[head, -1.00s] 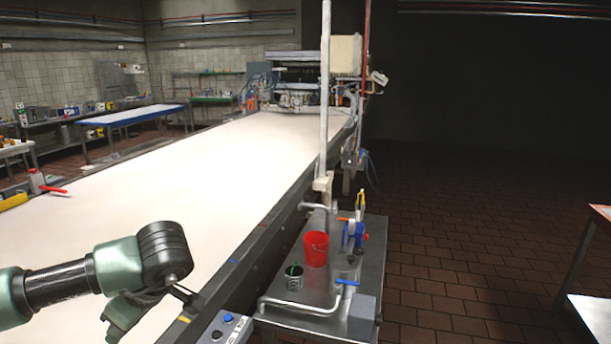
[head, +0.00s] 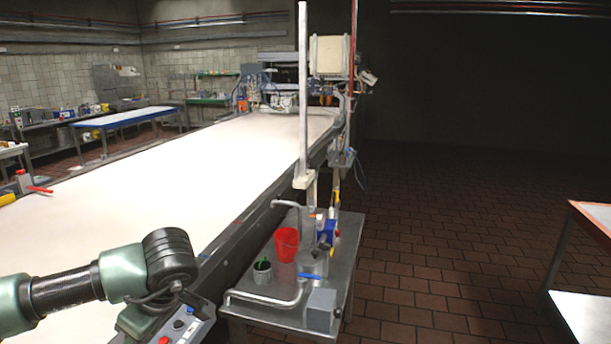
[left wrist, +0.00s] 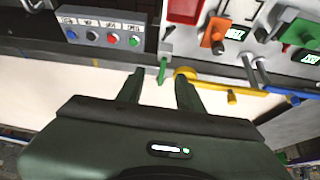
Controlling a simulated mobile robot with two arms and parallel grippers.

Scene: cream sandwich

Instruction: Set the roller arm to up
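In the left wrist view my left gripper (left wrist: 160,88) is open, its two dark green fingers apart. A small green-tipped lever (left wrist: 162,71) on a grey mount shows between the fingertips; I cannot tell whether they touch it. Just right of it is a yellow round end (left wrist: 185,74) with a yellow bar (left wrist: 222,92). I cannot tell which part is the roller arm. In the head view my left arm reaches in from the left, beside a grey button box (head: 180,326); its fingers are not clear there. My right gripper is not in view.
The button box (left wrist: 102,32) also shows in the left wrist view, left of the fingers. Orange, red and green parts (left wrist: 213,35) sit to the right. A metal side table (head: 345,250) holds a red bucket (head: 286,243). A long pale belt (head: 190,165) runs away.

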